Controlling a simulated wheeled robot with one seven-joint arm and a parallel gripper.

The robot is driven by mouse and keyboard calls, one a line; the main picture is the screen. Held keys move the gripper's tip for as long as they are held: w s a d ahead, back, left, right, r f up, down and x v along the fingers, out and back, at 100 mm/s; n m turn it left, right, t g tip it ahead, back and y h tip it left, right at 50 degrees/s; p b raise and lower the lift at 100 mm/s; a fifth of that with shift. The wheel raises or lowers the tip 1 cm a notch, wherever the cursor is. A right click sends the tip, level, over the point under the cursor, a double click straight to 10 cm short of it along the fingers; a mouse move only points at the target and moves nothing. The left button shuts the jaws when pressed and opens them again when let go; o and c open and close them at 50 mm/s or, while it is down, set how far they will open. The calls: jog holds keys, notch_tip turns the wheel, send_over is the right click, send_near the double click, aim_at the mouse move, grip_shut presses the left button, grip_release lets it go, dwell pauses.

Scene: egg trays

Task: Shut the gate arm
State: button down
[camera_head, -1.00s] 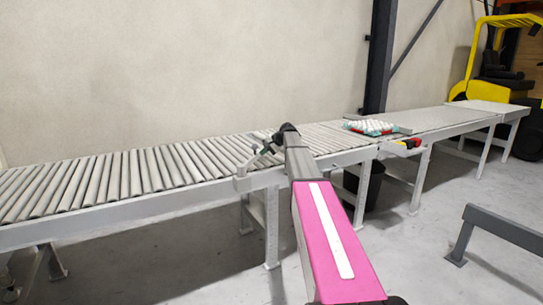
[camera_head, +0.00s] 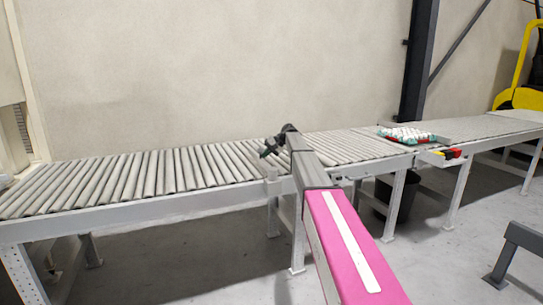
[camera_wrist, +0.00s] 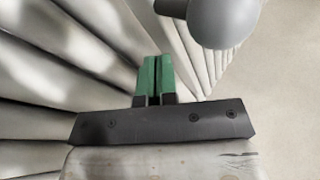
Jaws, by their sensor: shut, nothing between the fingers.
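In the head view a small pale bracket (camera_head: 272,187) stands at the front rail below my gripper. Whether the gate arm is open or shut is unclear.
The roller conveyor (camera_head: 130,178) runs across the view along a plain wall. An egg tray (camera_head: 407,135) with white eggs lies farther right. A red and yellow item (camera_head: 447,154) is at the front edge there. A dark bin (camera_head: 412,205) stands below. A grey barrier (camera_head: 525,240) stands at right.

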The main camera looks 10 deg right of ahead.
jog(key=shift+s+a, duration=0.1)
jog(key=shift+a, duration=0.6)
